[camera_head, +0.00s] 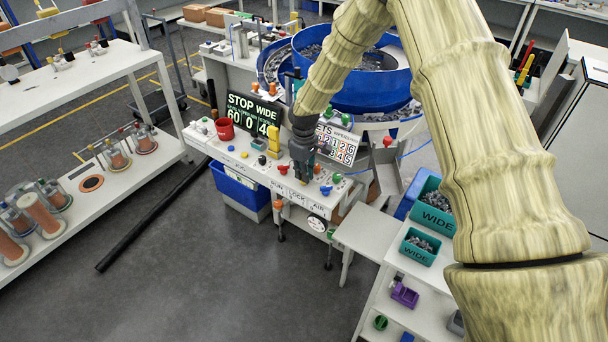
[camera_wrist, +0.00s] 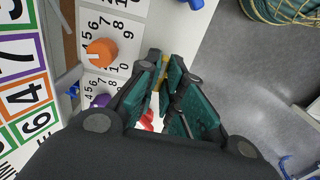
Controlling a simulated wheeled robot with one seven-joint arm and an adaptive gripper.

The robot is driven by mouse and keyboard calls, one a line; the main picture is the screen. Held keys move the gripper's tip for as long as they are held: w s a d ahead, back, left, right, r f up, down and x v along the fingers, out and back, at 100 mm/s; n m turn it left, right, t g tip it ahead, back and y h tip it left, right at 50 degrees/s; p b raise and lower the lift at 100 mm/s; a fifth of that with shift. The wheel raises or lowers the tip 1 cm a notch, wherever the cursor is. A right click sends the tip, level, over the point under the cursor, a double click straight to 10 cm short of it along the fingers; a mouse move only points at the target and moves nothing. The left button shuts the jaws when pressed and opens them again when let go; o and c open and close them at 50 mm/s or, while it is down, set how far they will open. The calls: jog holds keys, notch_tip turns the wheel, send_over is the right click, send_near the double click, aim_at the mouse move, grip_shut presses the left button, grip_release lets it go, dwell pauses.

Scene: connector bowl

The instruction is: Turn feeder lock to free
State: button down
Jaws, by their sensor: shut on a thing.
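My gripper (camera_head: 301,172) reaches down to the white control panel (camera_head: 232,160), just behind its front-edge label reading LOCK (camera_head: 297,192). In the wrist view, the teal fingers of my gripper (camera_wrist: 165,95) are close together. A small yellow part (camera_wrist: 162,72) shows between them near the tips. I take the held thing to be the feeder lock, but the fingers hide most of it. Its setting cannot be read. A red part (camera_wrist: 147,121) shows below the fingers in the wrist view.
An orange dial (camera_wrist: 101,53) with numbers is beside my gripper. A red mug (camera_head: 225,128), a yellow piece (camera_head: 273,140) and several knobs stand on the panel. A sign (camera_head: 253,114) reads STOP WIDE. The blue bowl (camera_head: 375,90) is behind. Teal WIDE bins (camera_head: 420,247) stand right.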

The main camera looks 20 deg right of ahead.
jog(key=n, duration=0.4)
jog(key=shift+n, duration=0.3)
jog(key=n, duration=0.4)
jog(key=shift+w+r, duration=0.1)
jog(key=shift+n, duration=0.4)
jog(key=c, duration=1.6)
grip_release()
jog(key=shift+b, duration=0.3)
jog(key=shift+o, duration=0.2)
notch_tip(320, 180, up, 12)
